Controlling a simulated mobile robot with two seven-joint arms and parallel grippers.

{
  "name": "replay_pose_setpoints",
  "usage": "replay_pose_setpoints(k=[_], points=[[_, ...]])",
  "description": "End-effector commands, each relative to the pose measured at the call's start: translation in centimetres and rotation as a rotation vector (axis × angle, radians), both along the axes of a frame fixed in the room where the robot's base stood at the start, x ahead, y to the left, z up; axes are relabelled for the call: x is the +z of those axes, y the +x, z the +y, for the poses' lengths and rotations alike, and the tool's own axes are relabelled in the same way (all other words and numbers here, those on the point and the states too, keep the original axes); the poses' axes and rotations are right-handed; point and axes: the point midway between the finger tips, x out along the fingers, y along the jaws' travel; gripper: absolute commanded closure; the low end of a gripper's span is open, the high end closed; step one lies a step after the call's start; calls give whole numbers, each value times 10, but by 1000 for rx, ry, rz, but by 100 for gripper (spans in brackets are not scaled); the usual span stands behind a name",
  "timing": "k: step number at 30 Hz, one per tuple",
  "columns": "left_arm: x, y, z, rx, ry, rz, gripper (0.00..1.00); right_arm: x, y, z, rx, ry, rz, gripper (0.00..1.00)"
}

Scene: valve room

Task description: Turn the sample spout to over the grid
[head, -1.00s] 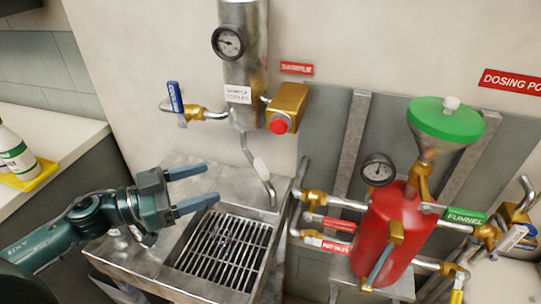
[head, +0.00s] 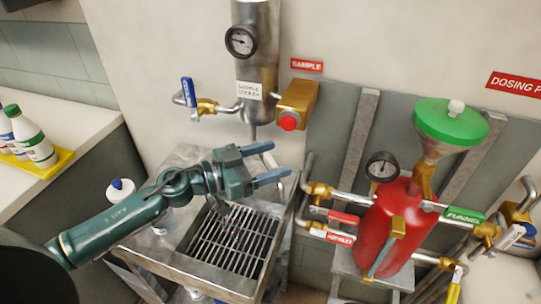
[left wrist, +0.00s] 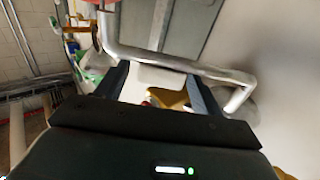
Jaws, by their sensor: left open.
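The sample spout (head: 254,132) is a thin metal pipe that comes down from the steel sample cooler (head: 256,60). Most of its lower part is hidden behind my left gripper (head: 281,160) in the head view. My left gripper is open, its two blue-grey fingers pointing right at the spout, above the back of the sink. In the left wrist view a bent silver pipe (left wrist: 165,58), likely the spout, crosses just beyond the fingers (left wrist: 160,88). I cannot tell whether they touch it. The dark grid (head: 235,242) lies in the sink below the gripper. My right gripper is not in view.
A blue-handled valve (head: 188,93) and a brass block with a red knob (head: 289,122) flank the cooler. A red tank (head: 388,235) with a green funnel (head: 451,127) stands right of the steel sink (head: 165,255). Bottles (head: 35,140) stand on the left counter.

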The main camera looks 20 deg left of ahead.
Motion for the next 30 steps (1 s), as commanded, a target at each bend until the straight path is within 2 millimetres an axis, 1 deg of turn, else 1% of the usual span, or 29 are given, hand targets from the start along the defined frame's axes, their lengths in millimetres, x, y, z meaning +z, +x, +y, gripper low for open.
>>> replay_pose_setpoints(k=[9,10,30], points=[[0,2,-2,-1,1,1,33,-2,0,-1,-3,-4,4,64],[0,2,-2,-1,1,1,34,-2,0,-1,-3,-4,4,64],[0,2,-2,-1,1,1,89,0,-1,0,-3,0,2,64]])
